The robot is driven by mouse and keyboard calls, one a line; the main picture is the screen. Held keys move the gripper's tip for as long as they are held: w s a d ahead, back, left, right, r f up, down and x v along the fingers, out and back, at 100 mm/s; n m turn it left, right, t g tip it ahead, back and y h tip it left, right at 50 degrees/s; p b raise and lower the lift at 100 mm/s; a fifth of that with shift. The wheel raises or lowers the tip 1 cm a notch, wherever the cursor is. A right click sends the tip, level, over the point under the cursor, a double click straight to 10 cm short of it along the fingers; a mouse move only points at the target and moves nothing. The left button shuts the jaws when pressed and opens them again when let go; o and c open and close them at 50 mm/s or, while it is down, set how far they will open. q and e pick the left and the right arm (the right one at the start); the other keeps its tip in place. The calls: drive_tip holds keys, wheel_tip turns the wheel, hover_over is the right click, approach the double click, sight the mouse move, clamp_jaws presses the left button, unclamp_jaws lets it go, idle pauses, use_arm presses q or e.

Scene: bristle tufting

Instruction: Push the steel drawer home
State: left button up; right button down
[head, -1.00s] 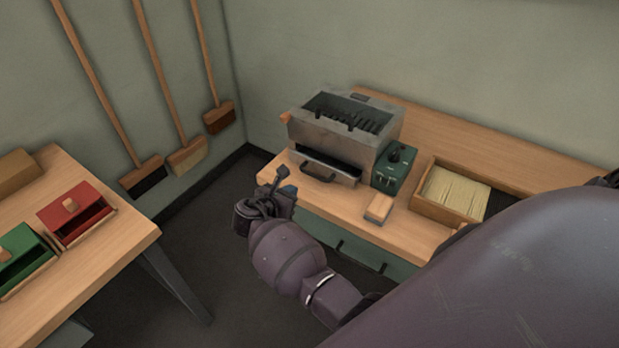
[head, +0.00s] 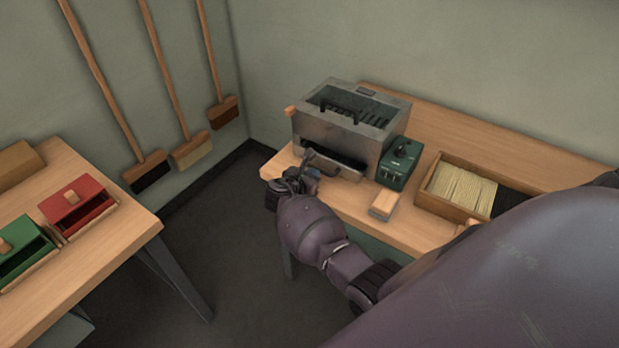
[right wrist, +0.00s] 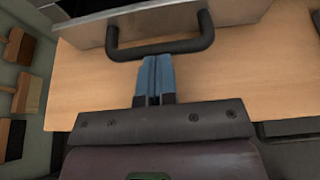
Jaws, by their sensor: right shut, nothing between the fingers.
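The steel drawer (head: 349,172) is in the lower front of a grey steel machine (head: 385,137) on the right bench. A dark opening shows above its front, so it stands partly out. Its dark bar handle (right wrist: 160,47) spans the top of the right wrist view, with the drawer's steel front (right wrist: 180,22) behind it. My right gripper (head: 306,160) is shut and empty in front of the drawer. In the right wrist view its blue fingertips (right wrist: 155,58) are together at the handle's bar, near its middle; whether they touch it I cannot tell. My left gripper is not in view.
A green control box (head: 395,167) stands right of the machine. A tray (head: 434,202) of pale bristles is further right. Red (head: 78,205) and green (head: 22,250) boxes stand on the left table.

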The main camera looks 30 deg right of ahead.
sight(325, 163)
drive_tip(key=d, duration=0.1)
drive_tip(key=w+d, duration=0.1)
drive_tip(key=d, duration=0.1)
drive_tip(key=shift+w+d, duration=0.25)
drive_tip(key=shift+d, duration=0.15)
drive_tip(key=shift+r, duration=0.15)
drive_tip(key=shift+d+r, duration=0.1)
